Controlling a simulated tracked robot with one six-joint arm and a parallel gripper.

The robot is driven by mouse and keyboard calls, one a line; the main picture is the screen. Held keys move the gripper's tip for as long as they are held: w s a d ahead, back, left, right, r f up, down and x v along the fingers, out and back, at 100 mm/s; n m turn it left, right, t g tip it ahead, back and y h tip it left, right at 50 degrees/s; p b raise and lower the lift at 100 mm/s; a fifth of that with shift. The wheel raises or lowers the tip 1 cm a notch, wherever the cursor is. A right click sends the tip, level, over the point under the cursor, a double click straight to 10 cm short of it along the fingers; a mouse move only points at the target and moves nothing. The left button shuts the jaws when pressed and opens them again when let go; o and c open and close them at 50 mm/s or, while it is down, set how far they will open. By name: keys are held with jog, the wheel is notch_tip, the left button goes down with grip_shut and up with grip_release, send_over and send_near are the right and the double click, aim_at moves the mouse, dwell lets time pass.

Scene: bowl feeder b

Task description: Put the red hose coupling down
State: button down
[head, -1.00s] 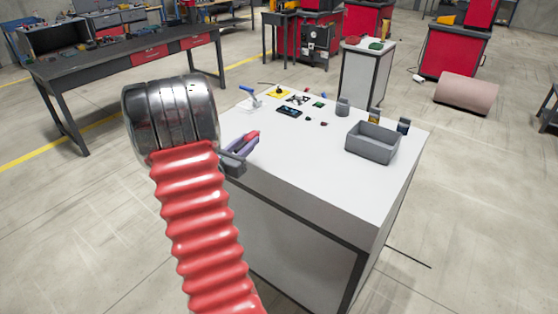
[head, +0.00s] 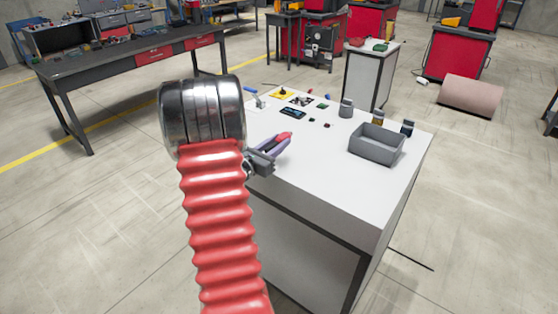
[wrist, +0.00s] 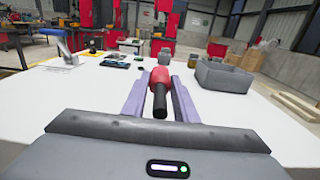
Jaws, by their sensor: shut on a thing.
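The red hose coupling (wrist: 160,76) has a red body and a black end that points toward the wrist camera. My gripper (head: 282,142) has purple fingers on both sides of it and is shut on it. The coupling also shows in the head view as a small red piece (head: 284,136) at the fingertips. It is over the near left part of the white table (head: 330,180). I cannot tell its exact height above the top. My red ribbed arm hides the table's left edge and part of its front.
A grey open bin (head: 377,157) stands at the table's right. A grey cylinder (head: 346,109), dark small jars (head: 407,128), a black flat device (head: 292,113) and a blue-handled clamp (head: 254,97) stand toward the back. The table's front and middle are clear.

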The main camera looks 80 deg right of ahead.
aim_at(278, 163)
jog(key=shift+f, duration=1.35)
jog(key=shift+f, duration=2.1)
jog(key=shift+f, duration=0.1)
jog(key=c, duration=1.4)
grip_release()
jog(key=v, duration=1.2)
